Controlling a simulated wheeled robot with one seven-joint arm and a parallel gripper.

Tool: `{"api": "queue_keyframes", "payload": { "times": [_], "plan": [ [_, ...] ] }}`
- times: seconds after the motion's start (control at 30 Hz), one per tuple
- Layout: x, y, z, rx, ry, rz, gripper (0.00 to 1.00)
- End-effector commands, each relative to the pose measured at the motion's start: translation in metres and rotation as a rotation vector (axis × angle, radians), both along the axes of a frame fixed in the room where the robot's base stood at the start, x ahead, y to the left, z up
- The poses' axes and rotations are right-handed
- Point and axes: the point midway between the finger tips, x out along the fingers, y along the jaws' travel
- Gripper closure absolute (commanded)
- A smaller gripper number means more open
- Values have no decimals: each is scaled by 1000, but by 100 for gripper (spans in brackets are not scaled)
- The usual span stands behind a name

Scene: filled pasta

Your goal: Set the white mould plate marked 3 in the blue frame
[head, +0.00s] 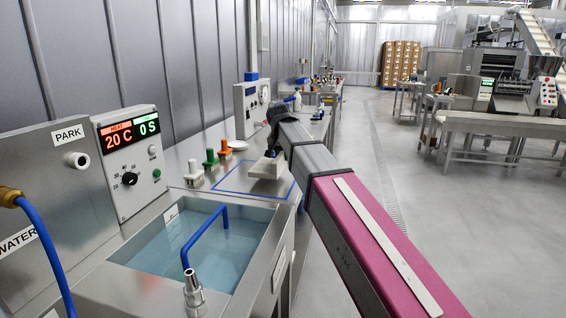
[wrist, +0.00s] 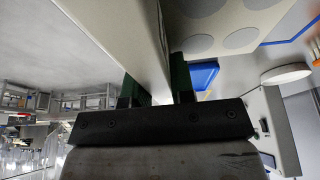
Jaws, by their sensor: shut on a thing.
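My gripper (head: 273,147) is shut on the upright grip of a white mould plate (head: 266,170). In the wrist view the pale grip (wrist: 153,45) stands between the two dark green fingers, and the plate's face with grey round marks (wrist: 240,38) shows beside it. No number is readable on the plate. The blue frame (head: 250,194) is a blue outline on the steel counter. In the head view the plate appears over its right part. I cannot tell whether it touches the counter. A blue line also shows in the wrist view (wrist: 290,40).
White, green and orange knobbed pieces (head: 210,160) stand left of the frame. A water basin (head: 190,240) with a blue pipe (head: 205,235) lies in front. A control box (head: 128,155) reads 20 C and 0 S.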

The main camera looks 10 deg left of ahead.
Motion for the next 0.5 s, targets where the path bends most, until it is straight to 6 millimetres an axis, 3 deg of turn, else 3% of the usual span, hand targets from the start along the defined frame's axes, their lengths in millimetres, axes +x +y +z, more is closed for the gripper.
{"api": "queue_keyframes", "payload": {
  "times": [0.2,0.5],
  "plan": [
    [-1,0,-26,0,0,0,100],
    [0,0,-27,0,-1,0,100]
  ]
}}
